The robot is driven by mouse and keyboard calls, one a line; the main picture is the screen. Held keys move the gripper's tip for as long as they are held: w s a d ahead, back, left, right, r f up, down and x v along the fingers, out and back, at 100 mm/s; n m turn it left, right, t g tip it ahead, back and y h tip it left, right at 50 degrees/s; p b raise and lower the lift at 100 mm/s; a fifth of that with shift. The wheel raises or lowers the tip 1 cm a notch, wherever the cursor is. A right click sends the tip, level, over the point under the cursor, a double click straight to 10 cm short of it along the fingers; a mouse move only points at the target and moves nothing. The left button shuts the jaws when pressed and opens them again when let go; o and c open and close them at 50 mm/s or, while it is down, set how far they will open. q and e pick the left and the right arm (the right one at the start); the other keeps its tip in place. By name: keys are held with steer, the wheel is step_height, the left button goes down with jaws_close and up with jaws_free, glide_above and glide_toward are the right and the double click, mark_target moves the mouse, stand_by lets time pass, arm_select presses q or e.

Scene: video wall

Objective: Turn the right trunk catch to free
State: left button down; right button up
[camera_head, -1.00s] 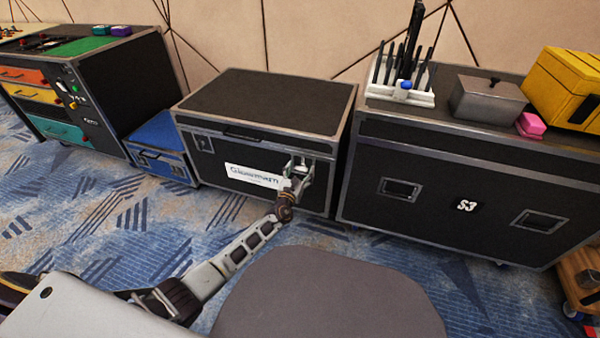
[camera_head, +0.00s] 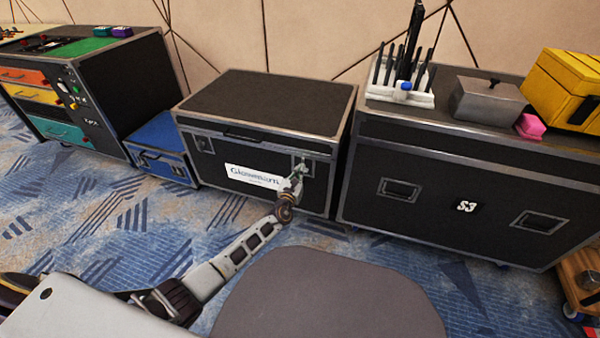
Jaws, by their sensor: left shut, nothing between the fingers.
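The black trunk (camera_head: 255,105) with metal edges stands on the carpet in the middle, its lid down. Its right catch (camera_head: 303,163) is on the front face near the right edge, partly hidden by my gripper, so I cannot tell which way it is turned. The left catch (camera_head: 204,144) shows at the front left. My left gripper (camera_head: 299,172) is shut and empty, right in front of the right catch; I cannot tell whether it touches it. My right gripper is not in view.
A blue case (camera_head: 160,145) sits close to the trunk's left. A larger black case marked S3 (camera_head: 380,205) stands at the right, with a tool rack (camera_head: 402,92), a grey box (camera_head: 488,103) and a yellow box (camera_head: 565,85) on top. Carpet is clear in front.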

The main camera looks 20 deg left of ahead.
arm_select(q)
steer(key=shift+w+r+n, duration=0.1)
steer(key=shift+r+n, duration=0.05)
steer(key=shift+n, duration=0.25)
steer(key=shift+w+r+n, duration=0.1)
steer(key=shift+r+n, duration=0.05)
steer(key=shift+n, duration=8.45)
steer(key=c, duration=2.1)
jaws_free()
steer(key=o, duration=1.5)
steer(key=shift+f, duration=0.25)
steer(key=shift+c, duration=0.2)
